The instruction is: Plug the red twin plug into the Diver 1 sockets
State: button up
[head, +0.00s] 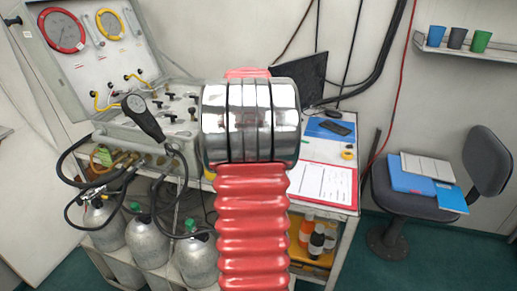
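The diver air panel (60,75) is an open case at the upper left, with a red-rimmed gauge (62,30) and a yellow-rimmed gauge (110,24) in its raised lid. Its lower deck carries several small dark knobs or fittings; I cannot tell which are the Diver 1 sockets. I cannot make out the red twin plug. My arm, a chrome joint with red ribbed sleeving, fills the middle and covers the panel's right side and part of the table. My gripper does not show.
A black handset (143,118) stands over the panel's front. Hoses hang above grey cylinders (149,240). A red clipboard (322,184), phone (335,128) and dark screen (300,80) are on the table at right. A chair (487,160) with folders stands further right, below a cup shelf (470,50).

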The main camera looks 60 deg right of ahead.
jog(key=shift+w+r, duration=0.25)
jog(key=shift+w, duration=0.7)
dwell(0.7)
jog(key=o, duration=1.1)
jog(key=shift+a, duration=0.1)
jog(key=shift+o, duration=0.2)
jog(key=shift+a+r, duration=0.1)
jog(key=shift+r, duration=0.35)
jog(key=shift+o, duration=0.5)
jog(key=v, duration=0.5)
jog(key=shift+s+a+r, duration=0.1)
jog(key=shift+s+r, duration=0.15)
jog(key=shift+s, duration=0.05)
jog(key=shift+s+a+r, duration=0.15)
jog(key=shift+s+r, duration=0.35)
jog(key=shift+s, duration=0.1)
